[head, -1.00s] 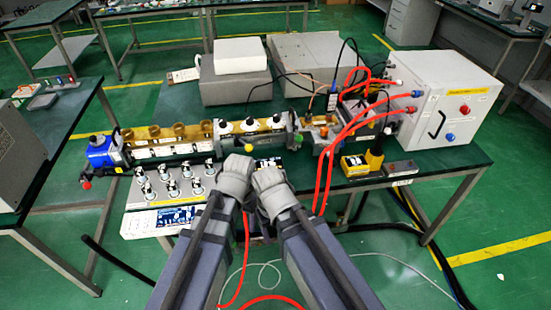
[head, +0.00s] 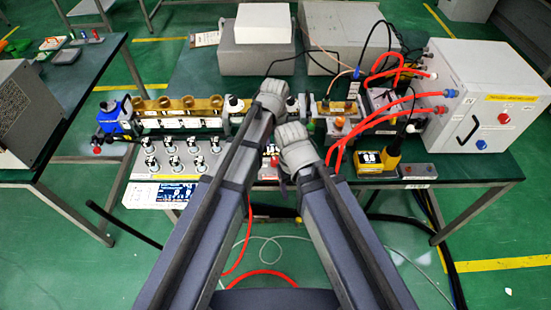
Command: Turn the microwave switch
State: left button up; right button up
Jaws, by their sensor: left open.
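The microwave generator assembly (head: 177,121) runs along the green bench, with brass and white parts in a row. A panel of several black-and-white knob switches (head: 172,166) lies in front of it at the left. Which of these is the microwave switch I cannot tell. My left gripper (head: 273,94) is over the middle of the assembly and hides part of it; its jaws are open, though its fingertips are hard to make out. My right gripper (head: 291,135) is just right of and nearer than the left one; its fingers are not clear. I see nothing held in either.
A white box (head: 440,105) with red and blue knobs stands at the right, joined by red cables (head: 385,128). Grey boxes (head: 250,58) stand behind. Another bench (head: 85,80) is at the left.

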aim_at(275, 160)
pick_arm(q)
notch_tip(275, 160, down, 7)
jog(key=b, duration=0.6)
jog(key=shift+r, duration=0.1)
jog(key=shift+c, duration=0.2)
grip_shut()
